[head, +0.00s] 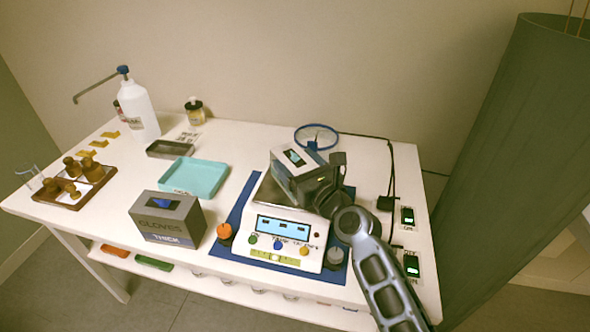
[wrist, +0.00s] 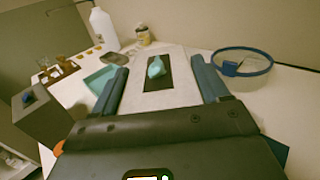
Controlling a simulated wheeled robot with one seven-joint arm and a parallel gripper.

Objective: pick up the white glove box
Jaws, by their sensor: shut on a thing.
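The white glove box (head: 294,156) has a pale top with a dark slot and a teal glove showing in it. In the head view it is tilted over the pan of the scale (head: 262,243); I cannot tell whether it touches the pan. My gripper (wrist: 160,84) is shut on it, with one finger along each side. In the wrist view the pale top of the white glove box (wrist: 184,92) shows between the fingers. My gripper and arm hide part of the box and the scale's right side.
A grey box marked gloves, thick (head: 168,220) stands left of the scale. A teal tray (head: 194,178), a white bottle (head: 139,108) and a wooden rack of brown bottles (head: 74,187) stand further left. A blue ring (head: 316,136) lies behind; a cable runs along the right.

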